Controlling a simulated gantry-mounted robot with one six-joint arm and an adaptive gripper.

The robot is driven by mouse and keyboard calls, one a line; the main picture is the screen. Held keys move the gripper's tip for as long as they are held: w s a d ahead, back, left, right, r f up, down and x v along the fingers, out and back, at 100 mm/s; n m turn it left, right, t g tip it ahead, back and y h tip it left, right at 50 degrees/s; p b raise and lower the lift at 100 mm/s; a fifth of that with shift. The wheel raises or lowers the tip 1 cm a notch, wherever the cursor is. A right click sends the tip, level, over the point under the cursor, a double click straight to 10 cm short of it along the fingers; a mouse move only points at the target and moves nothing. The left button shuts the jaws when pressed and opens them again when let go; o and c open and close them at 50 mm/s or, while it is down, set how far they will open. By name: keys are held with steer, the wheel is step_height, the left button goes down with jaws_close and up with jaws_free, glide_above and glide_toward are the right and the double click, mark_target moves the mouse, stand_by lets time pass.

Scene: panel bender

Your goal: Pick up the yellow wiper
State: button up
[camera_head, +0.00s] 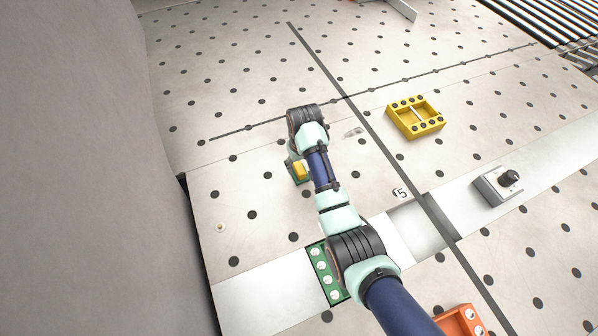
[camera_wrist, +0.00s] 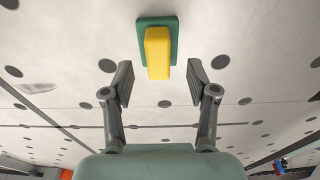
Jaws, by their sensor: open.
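The yellow wiper (camera_wrist: 158,50) has a yellow grip on a green base. In the wrist view it is at the top middle, between and just beyond the fingertips. My gripper (camera_wrist: 158,80) is open, with one finger on each side of the wiper's line and clear space between them and it. In the head view the wiper (camera_head: 300,171) lies on the perforated table beside my wrist, partly hidden by my arm. My fingers are mostly hidden there.
A yellow frame-like block (camera_head: 415,118) is to the right on the perforated table (camera_head: 230,80). A grey box with a black knob (camera_head: 495,186) stands farther right. A green block with white discs (camera_head: 321,262) and an orange block (camera_head: 465,321) are nearer. A grey wall (camera_head: 80,170) bounds the left.

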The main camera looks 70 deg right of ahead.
steer(key=f, duration=0.4)
steer(key=shift+w+d, duration=0.2)
steer(key=shift+d, duration=0.1)
steer(key=shift+r, duration=0.1)
jaws_close()
step_height(320, 180, up, 20)
steer(key=p, duration=0.5)
step_height(320, 180, up, 12)
steer(key=p, duration=1.2)
glide_above(299, 168)
steer(key=shift+d+f+b, duration=0.1)
steer(key=shift+f+b, duration=0.3)
steer(key=shift+b, duration=0.05)
steer(key=shift+f, duration=0.1)
